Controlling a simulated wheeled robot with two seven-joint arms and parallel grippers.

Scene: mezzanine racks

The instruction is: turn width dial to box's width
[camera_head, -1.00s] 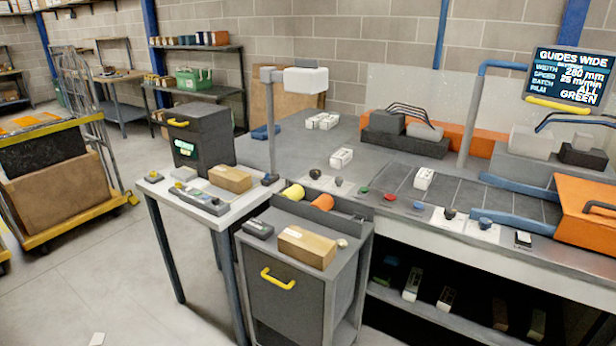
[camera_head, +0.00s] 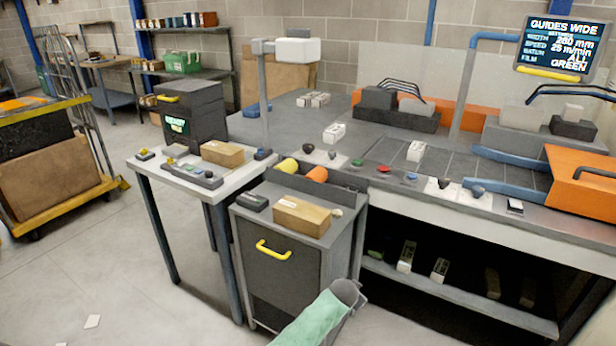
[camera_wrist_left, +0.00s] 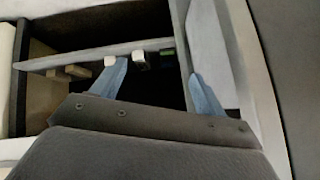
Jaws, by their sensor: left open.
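The machine bench carries several dark knobs along its front edge: two at the left, one a black knob (camera_head: 308,148), and two at the right, one a dark knob (camera_head: 477,190). Their labels are too small to read, so I cannot tell which is the width dial. The screen (camera_head: 562,47) reads "GUIDES WIDE", width 280 mm. White boxes stand on the bench, one on the dark belt (camera_head: 415,151). My left gripper (camera_wrist_left: 157,85) is open and empty in the left wrist view, above the under-bench shelf area. In the head view a green-sleeved arm of mine enters at the bottom; no fingers show.
A grey cabinet (camera_head: 277,290) with a cardboard box (camera_head: 301,215) stands before the bench. A side table (camera_head: 150,166) is left of it.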

